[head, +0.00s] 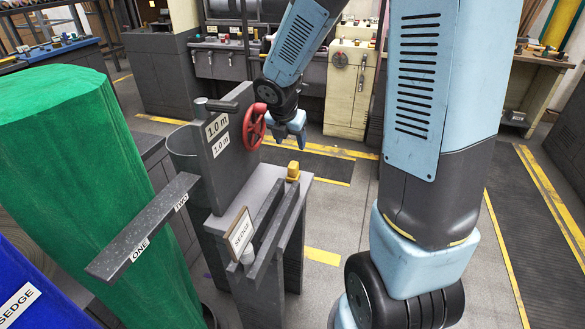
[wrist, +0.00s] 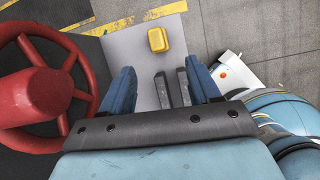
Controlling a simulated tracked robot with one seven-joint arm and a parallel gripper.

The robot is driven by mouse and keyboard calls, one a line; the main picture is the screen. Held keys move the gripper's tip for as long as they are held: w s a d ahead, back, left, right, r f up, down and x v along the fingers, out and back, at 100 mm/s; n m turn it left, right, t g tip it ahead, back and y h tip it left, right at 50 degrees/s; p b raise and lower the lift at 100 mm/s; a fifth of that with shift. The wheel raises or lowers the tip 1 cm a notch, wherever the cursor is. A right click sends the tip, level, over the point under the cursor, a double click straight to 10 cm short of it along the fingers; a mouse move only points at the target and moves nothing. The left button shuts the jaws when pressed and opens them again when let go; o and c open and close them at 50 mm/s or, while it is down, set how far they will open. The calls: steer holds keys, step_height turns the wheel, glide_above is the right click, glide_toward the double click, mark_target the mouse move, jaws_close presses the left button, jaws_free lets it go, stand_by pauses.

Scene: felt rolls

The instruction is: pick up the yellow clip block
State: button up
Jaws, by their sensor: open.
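The yellow clip block (head: 293,171) sits on the grey bench top at its far right corner in the head view. In the wrist view the yellow clip block (wrist: 158,40) lies beyond my fingertips, a little above the middle of the gap. My gripper (head: 290,137) hangs above and behind the bench, close to the red handwheel. In the wrist view my gripper (wrist: 163,80) shows two blue fingers spread apart with nothing between them. The block is apart from the fingers and fully visible.
The red handwheel (head: 254,127) stands left of my gripper, and is close on the left in the wrist view (wrist: 42,90). A green roll (head: 80,190) fills the left.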

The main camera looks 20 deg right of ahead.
mark_target(293, 164)
steer(key=shift+n, duration=0.5)
steer(key=x, duration=0.9)
steer(key=shift+w+a+f, duration=0.25)
steer(key=shift+w, duration=0.05)
steer(key=shift+a+x, duration=0.2)
steer(key=shift+x, duration=2.5)
steer(key=shift+s, duration=0.15)
steer(key=shift+c, duration=0.2)
jaws_close()
